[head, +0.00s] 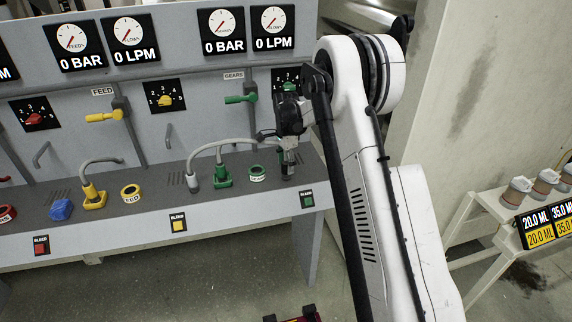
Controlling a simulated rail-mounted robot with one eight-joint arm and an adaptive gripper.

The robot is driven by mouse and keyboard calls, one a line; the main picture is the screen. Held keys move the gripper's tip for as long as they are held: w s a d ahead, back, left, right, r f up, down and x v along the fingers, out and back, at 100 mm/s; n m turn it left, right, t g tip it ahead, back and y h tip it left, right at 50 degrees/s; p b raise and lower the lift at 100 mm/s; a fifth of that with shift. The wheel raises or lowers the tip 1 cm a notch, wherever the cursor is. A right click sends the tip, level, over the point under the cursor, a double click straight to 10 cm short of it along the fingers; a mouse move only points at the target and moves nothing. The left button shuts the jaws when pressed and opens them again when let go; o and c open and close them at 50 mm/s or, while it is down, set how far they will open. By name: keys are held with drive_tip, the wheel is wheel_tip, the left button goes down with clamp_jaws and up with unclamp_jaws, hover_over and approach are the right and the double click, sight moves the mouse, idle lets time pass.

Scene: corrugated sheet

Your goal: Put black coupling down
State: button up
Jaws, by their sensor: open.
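My gripper (289,165) points down over the right end of the console's grey shelf (150,222), just right of the green-labelled ring (257,173). It is small and dark here, and I cannot clearly separate its fingers from anything between or below them. I cannot pick out a black coupling for certain; a dark part at the fingertips may be it. A grey hose (215,145) arches from a grey fitting (192,181) on the shelf towards my gripper. A green connector (223,177) stands just left of the green-labelled ring.
A yellow connector (94,197), a yellow ring (131,193) and a blue piece (61,209) sit further left on the shelf. Gauges and knobs line the panel above. A rack with several jars (545,181) stands at right.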

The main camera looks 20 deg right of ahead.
sight(286, 162)
wheel_tip(286, 162, up, 12)
drive_tip(key=s+a+r+n+t, duration=0.2)
drive_tip(key=s+a+r+n, duration=0.15)
drive_tip(key=s+r, duration=0.6)
drive_tip(key=s+a+r+n+t, duration=0.1)
drive_tip(key=s+a+r+n, duration=0.15)
drive_tip(key=s, duration=0.45)
drive_tip(key=s+a+r+n+t, duration=0.1)
drive_tip(key=s+n, duration=0.2)
drive_tip(key=s, duration=0.5)
drive_tip(key=s+a+r+n+t, duration=0.1)
drive_tip(key=s+a+r+n, duration=0.1)
drive_tip(key=s, duration=0.5)
drive_tip(key=s+a+f+n+t, duration=0.1)
drive_tip(key=s+f+n, duration=0.4)
drive_tip(key=s, duration=0.6)
drive_tip(key=shift+s+t+b, duration=0.4)
drive_tip(key=shift+t, duration=0.2)
drive_tip(key=shift+a, duration=0.1)
wheel_tip(286, 162, down, 3)
drive_tip(key=b, duration=0.3)
